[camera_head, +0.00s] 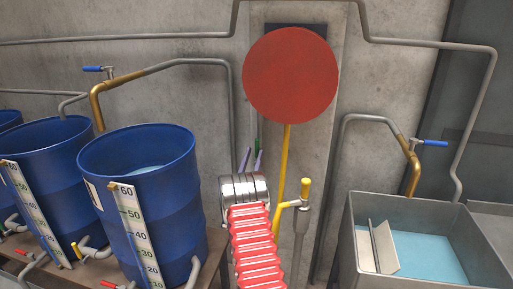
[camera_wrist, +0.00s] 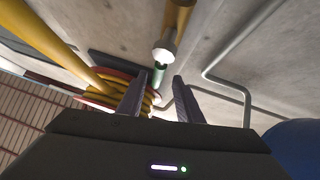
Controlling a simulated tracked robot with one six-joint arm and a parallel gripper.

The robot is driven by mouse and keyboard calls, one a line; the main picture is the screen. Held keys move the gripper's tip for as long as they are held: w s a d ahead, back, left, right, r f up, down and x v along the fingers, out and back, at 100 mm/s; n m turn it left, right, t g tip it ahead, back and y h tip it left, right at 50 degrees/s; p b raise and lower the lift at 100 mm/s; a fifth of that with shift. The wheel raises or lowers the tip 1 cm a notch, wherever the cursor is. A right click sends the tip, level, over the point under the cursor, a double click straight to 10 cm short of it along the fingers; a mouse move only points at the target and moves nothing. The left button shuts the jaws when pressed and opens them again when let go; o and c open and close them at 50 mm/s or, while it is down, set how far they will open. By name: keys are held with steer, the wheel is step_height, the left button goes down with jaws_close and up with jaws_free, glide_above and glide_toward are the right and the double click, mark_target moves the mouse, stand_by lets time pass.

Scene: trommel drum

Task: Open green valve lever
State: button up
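The green valve lever (camera_head: 257,145) shows as a small green piece against the wall, just beyond my gripper. In the wrist view the green lever (camera_wrist: 158,76) is short and sits by the pale end of a brass-yellow pipe (camera_wrist: 175,22). My gripper (camera_head: 252,158) points at the wall with its two fingers apart. In the wrist view my gripper (camera_wrist: 159,80) is open and empty, and the lever appears in the gap between the fingertips. I cannot tell whether it is beyond the tips or between them; no contact is visible. My arm hides the lever's lower surroundings in the head view.
A large red disc (camera_head: 290,75) with a yellow hose (camera_head: 283,165) is close above and right of my gripper. Blue barrels (camera_head: 150,185) stand left. A grey water tank (camera_head: 430,225) stands right, below a pipe with a blue lever (camera_head: 434,143). Grey pipes run along the wall.

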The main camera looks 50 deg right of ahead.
steer(key=v, duration=0.6)
steer(key=shift+a+f, duration=0.15)
stand_by(0.3)
